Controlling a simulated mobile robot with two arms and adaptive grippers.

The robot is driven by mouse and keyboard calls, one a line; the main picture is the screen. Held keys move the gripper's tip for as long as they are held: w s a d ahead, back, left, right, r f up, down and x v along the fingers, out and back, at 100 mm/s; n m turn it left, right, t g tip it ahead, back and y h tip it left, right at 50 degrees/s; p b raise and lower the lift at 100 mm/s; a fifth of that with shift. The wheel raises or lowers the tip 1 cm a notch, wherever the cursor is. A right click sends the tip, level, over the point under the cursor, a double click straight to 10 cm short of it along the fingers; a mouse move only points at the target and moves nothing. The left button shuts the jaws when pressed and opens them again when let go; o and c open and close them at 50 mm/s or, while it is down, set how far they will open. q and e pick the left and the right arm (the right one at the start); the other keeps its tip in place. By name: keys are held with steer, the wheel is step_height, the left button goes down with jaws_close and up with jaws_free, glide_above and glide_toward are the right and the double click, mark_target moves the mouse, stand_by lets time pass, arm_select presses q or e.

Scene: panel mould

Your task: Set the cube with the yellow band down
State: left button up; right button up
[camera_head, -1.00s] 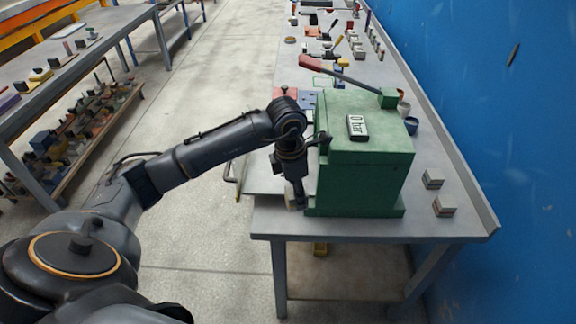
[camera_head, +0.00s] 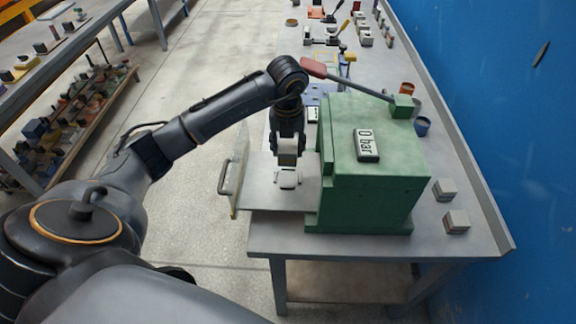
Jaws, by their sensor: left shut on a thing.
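My left gripper (camera_head: 289,158) is shut on a small pale cube (camera_head: 288,146), seen between its fingers. Any yellow band on this cube is too small or hidden to make out. The gripper points down over the grey plate (camera_head: 261,188) at the left side of the green press (camera_head: 375,165). A small pale block-like piece (camera_head: 288,179) lies on that plate just below the gripper. I cannot tell whether the held cube touches anything. My right gripper is not in view.
The press has a red-handled lever (camera_head: 345,78) and a "0 bar" display (camera_head: 367,145). An upright panel with a handle (camera_head: 238,170) stands at the plate's left edge. Two grey cubes (camera_head: 445,189) (camera_head: 456,221) sit on the bench right of the press. A blue wall stands at right.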

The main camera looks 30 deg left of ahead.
mark_target(288, 158)
arm_select(q)
steer(key=f, duration=0.1)
steer(key=f+p, duration=0.1)
steer(key=f, duration=0.1)
steer(key=shift+s+d+f, duration=0.15)
steer(key=shift+s+f, duration=0.05)
steer(key=shift+f, duration=0.05)
step_height(288, 158, down, 3)
steer(key=shift+w+f+p, duration=0.1)
steer(key=shift+f+p, duration=0.1)
steer(key=shift+p, duration=0.4)
steer(key=shift+f, duration=0.5)
steer(key=o, duration=1.2)
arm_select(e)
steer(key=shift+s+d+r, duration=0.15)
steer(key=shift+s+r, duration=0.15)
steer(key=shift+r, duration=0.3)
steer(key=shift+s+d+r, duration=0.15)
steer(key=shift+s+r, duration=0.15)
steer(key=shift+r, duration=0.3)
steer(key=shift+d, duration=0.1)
